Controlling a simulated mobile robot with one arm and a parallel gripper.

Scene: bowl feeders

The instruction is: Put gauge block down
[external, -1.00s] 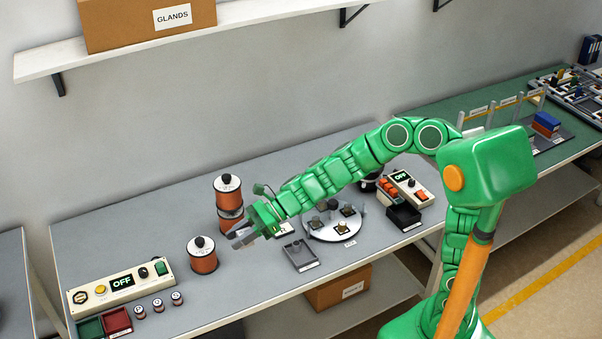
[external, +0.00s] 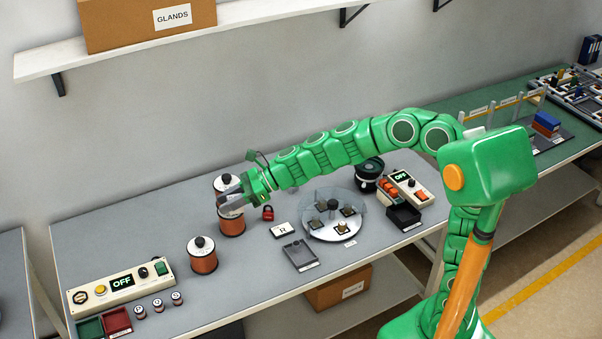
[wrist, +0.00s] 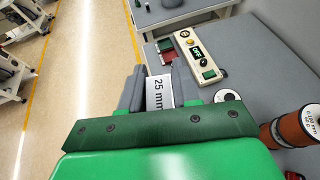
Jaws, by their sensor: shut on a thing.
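The gauge block (wrist: 160,92) is a pale block marked "25 mm" and sits between the two grey fingers of my gripper (wrist: 157,76) in the wrist view. The fingers are shut on it. In the external view my gripper (external: 229,200) is raised above the grey bench, in front of the stacked copper wire spools (external: 232,227). The block itself is hard to make out there.
Another spool (external: 203,256) stands at front left. A red padlock (external: 268,213), a white "R" card (external: 283,230), a shallow grey tray (external: 300,256) and a round disc (external: 335,232) lie to the right. A control panel (external: 120,286) reads OFF. Bench between is clear.

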